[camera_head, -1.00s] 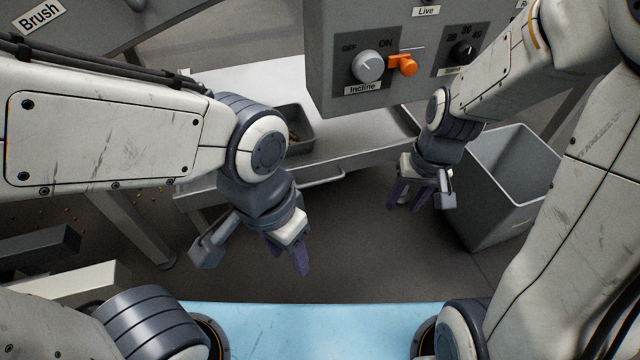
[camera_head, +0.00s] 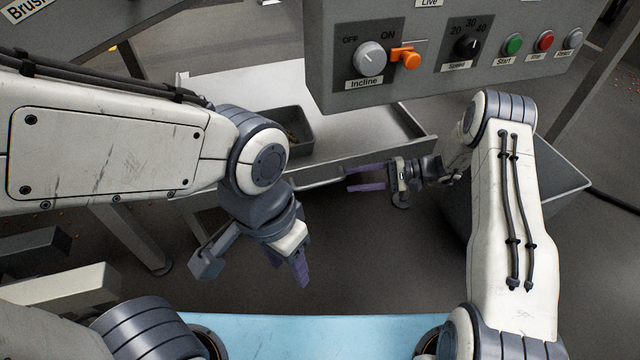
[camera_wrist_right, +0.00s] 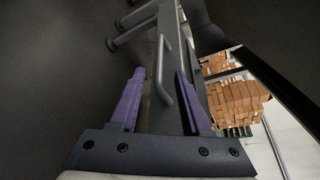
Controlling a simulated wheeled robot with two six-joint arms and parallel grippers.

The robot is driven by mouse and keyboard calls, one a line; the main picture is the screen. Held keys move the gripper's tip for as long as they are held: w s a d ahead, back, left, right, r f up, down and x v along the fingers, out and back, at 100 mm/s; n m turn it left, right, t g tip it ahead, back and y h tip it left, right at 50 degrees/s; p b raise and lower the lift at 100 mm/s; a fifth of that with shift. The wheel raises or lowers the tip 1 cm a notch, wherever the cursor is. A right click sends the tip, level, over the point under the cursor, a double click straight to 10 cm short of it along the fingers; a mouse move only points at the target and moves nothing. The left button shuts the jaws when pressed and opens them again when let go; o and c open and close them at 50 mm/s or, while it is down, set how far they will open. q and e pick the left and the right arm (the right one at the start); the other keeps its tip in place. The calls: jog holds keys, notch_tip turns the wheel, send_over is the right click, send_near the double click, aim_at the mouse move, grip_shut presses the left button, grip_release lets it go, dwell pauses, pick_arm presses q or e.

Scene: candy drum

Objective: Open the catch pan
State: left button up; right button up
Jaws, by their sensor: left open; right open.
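The catch pan is a wide grey metal tray (camera_head: 350,132) under the control panel in the head view. A bar handle (camera_head: 322,184) runs along its front wall. It also shows in the right wrist view as a bar handle (camera_wrist_right: 182,85) on a long grey front. My right gripper (camera_head: 349,180) is open, with purple fingers pointing left at the handle's right end. In the wrist view the handle runs between and beyond the fingers (camera_wrist_right: 160,74), close to the right-hand one; contact cannot be told. My left gripper (camera_head: 301,272) is open and empty, pointing down in front of the pan.
A small dark tray (camera_head: 296,128) sits on the pan. The control panel (camera_head: 430,70), with knobs, an orange switch and buttons, overhangs it. A grey bin (camera_head: 565,180) stands at right, partly hidden by my right arm. A light-blue surface (camera_head: 310,328) is in front.

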aim_at(326, 184)
jog(key=b+x, duration=0.3)
jog(key=x, duration=0.5)
jog(key=shift+a+f+b, duration=0.2)
jog(key=shift+a+b, duration=0.15)
jog(key=shift+a, duration=0.65)
grip_shut()
jog(key=shift+d, duration=0.1)
